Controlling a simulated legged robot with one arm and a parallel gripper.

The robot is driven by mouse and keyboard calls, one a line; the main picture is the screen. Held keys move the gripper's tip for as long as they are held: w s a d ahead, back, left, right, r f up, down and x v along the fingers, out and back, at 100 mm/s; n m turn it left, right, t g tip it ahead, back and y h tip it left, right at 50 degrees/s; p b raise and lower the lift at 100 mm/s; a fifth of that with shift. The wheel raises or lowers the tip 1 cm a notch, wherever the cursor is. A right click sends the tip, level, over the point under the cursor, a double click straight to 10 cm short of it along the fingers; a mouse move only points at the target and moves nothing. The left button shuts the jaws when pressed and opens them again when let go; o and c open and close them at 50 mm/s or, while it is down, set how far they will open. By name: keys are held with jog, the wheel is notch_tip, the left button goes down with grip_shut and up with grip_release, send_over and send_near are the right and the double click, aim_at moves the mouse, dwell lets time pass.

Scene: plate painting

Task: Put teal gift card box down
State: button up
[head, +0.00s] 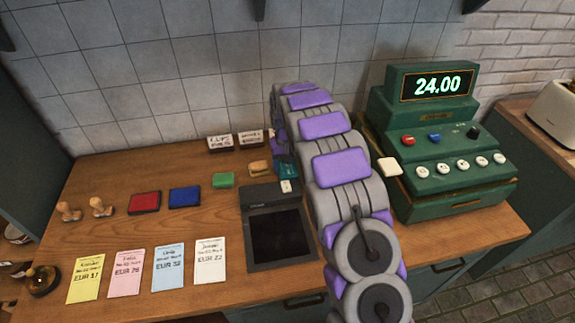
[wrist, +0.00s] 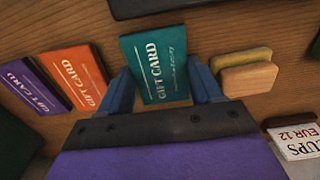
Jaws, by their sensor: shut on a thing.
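The teal gift card box (wrist: 158,70) is upright between the two blue fingers of my gripper (wrist: 163,88) in the wrist view. The gripper is shut on it. In the head view the teal box (head: 288,170) shows as a small patch behind the black pad device, partly covered by my arm. My gripper in the head view is mostly hidden by the arm. I cannot tell whether the box touches the counter.
An orange gift card box (wrist: 76,76) and a purple one (wrist: 33,90) lie left in the wrist view. The black pad device (head: 277,238) and green cash register (head: 445,150) flank my arm on the counter (head: 150,180).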

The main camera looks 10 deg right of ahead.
aim_at(287, 168)
jog(key=o, duration=0.7)
jog(key=shift+f, duration=0.1)
jog(key=shift+c, duration=0.2)
jog(key=shift+o, duration=0.3)
jog(key=shift+d, duration=0.9)
jog(key=r, duration=0.2)
jog(key=a+r+p, duration=0.1)
jog(key=r, duration=0.2)
jog(key=shift+w+a+r+p, duration=0.1)
jog(key=shift+a+r+p, duration=0.2)
notch_tip(287, 168, up, 7)
jog(key=d+p, duration=0.1)
jog(key=p, duration=0.1)
jog(key=s+r, duration=0.5)
jog(key=s, duration=0.6)
jog(key=s+r, duration=0.5)
jog(key=s, duration=0.7)
jog(key=s+f+g, duration=0.1)
jog(key=s+f, duration=0.1)
jog(key=s, duration=2.4)
jog(key=shift+s+a+g, duration=0.15)
jog(key=shift+s+g, duration=0.05)
jog(key=shift+g, duration=0.2)
